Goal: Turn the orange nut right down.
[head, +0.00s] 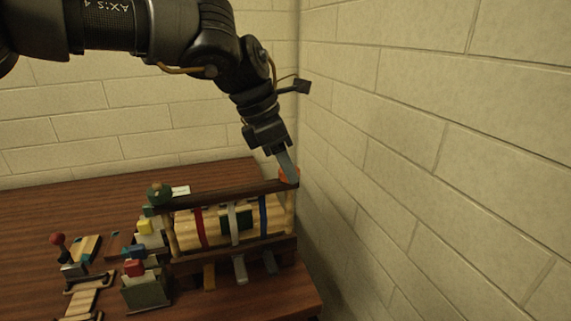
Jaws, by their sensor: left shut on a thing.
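The orange nut (289,175) sits at the right end of the dark top bar (225,194) of a wooden press, near the wall corner. My left gripper (287,165) reaches down from above and is shut on the orange nut; its fingers hide part of it. A green nut (159,191) sits at the left end of the same bar. Under the bar, a pale wooden bundle (185,229) carries red, grey and blue straps. Thread below the orange nut is too small to tell. My right gripper is not in view.
A brick wall stands close on the right of the press, with another behind the table (60,215). The table's back left is clear.

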